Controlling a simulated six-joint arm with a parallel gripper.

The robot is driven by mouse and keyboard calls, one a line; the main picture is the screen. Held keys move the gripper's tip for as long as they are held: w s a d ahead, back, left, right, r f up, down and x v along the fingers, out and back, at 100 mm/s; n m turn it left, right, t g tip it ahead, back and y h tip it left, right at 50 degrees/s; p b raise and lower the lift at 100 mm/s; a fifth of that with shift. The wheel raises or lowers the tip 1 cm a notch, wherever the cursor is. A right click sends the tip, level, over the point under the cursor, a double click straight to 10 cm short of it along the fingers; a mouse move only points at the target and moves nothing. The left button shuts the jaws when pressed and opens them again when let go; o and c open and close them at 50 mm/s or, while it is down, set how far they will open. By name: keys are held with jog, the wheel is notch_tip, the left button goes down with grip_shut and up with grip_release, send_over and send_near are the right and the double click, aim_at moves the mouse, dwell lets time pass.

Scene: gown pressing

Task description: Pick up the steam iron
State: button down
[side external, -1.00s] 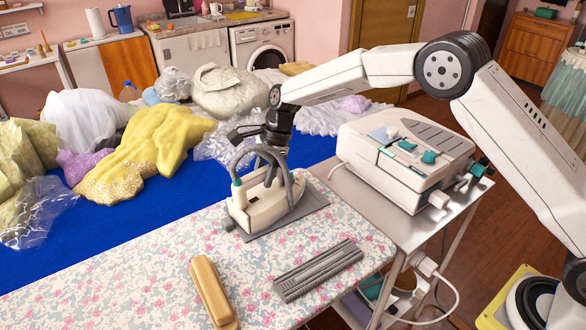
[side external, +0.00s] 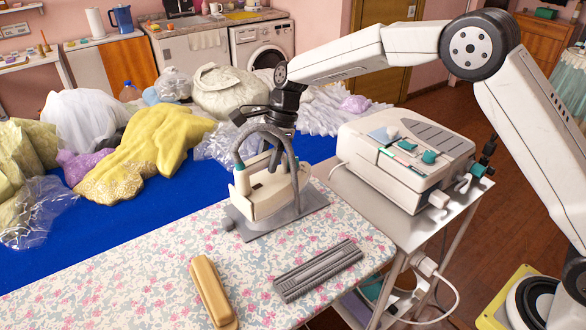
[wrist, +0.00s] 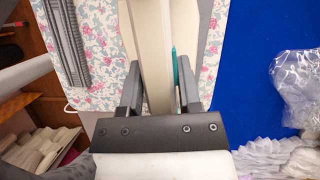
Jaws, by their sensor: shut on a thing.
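The steam iron (side external: 262,198) is cream and grey with teal details. In the side view it is held a little above the dark grey rest pad (side external: 316,200) on the ironing board. My gripper (side external: 275,157) reaches down onto it from above. In the wrist view my gripper's two dark fingers (wrist: 158,88) stand on either side of the iron's cream body (wrist: 154,40), with a teal part beside it. A grey cord loops over the iron and partly hides the grip in the side view. The iron's underside is hidden.
The floral ironing board (side external: 150,270) carries a tan block (side external: 211,292) and a grey ribbed piece (side external: 318,270) in front. A steam station (side external: 405,160) stands on a cart at right. Garments and plastic bags cover the blue surface (side external: 105,222) behind.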

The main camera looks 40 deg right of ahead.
jog(key=s+d+r, duration=0.3)
jog(key=s+r, duration=0.5)
jog(key=s, duration=0.4)
dwell(0.5)
jog(key=c, duration=0.9)
grip_release()
grip_shut()
dwell(0.4)
